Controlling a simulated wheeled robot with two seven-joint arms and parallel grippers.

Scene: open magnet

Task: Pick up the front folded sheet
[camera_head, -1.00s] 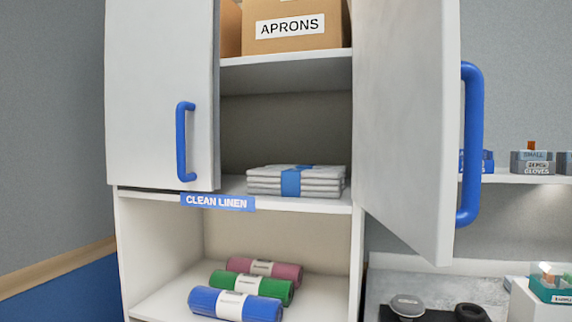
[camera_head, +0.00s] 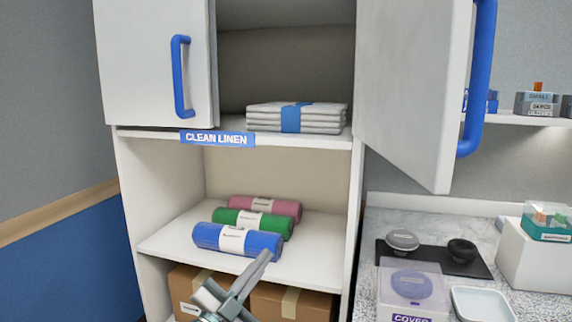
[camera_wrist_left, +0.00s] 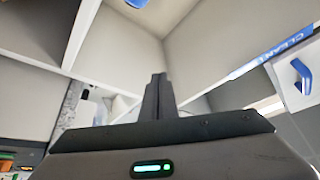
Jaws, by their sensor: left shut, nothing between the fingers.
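A stack of white folded sheets (camera_head: 330,119) with a blue band (camera_head: 291,118) lies on the cabinet shelf above the CLEAN LINEN label (camera_head: 217,139). The right cabinet door (camera_head: 412,85) stands open beside it. My left gripper (camera_head: 262,262) is low in the head view, in front of the lower shelf and well below the sheets. Its fingers are shut and empty. In the left wrist view the closed fingers (camera_wrist_left: 158,92) point up towards the cabinet. My right gripper is not in view.
Blue (camera_head: 237,241), green (camera_head: 253,222) and pink (camera_head: 265,208) rolls lie on the shelf below the sheets. Brown boxes (camera_head: 290,303) stand under that shelf. The left door (camera_head: 152,62) is shut or nearly shut. A counter (camera_head: 390,220) with containers is at the right.

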